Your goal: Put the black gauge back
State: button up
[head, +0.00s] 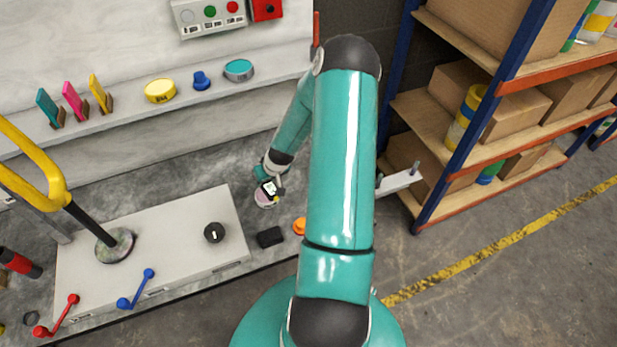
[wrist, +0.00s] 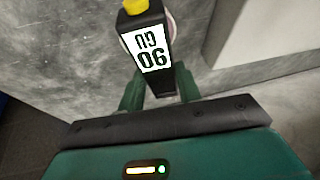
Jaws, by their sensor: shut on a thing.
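The black gauge (wrist: 158,84) is a slim dark block with a white label bearing large dark characters and a yellow top. In the wrist view it sits between the two green fingers of my gripper (wrist: 160,92), which is shut on it. In the head view the gauge (head: 270,187) and my gripper (head: 268,178) show small, left of my arm. A round pale pink-rimmed thing (head: 265,199) lies just below or behind the gauge; I cannot tell whether they touch. My arm hides part of the scene on the right.
A wall ledge (head: 130,122) holds teal, pink and yellow cards in wooden holders, and yellow, blue and teal round things. A grey cabinet (head: 180,262) with a black knob (head: 214,232) stands at left. A black block (head: 270,237) and an orange thing (head: 299,226) lie nearby. Shelving (head: 470,120) stands right.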

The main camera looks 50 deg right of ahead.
jog(key=s+d+f, duration=0.1)
jog(key=s+d, duration=0.2)
jog(key=s+d+m+h, duration=0.1)
jog(key=s+d, duration=0.2)
jog(key=d, duration=0.1)
jog(key=s+d+f+m+h, duration=0.1)
jog(key=s+d, duration=0.3)
jog(key=shift+f+g, duration=0.3)
jog(key=shift+g, duration=0.1)
jog(key=shift+f, duration=2.65)
jog(key=o, duration=1.1)
jog(key=shift+o, duration=0.2)
jog(key=shift+r, duration=0.1)
jog(key=v, duration=1.3)
jog(key=shift+a+r, duration=0.25)
jog(key=shift+a, duration=0.15)
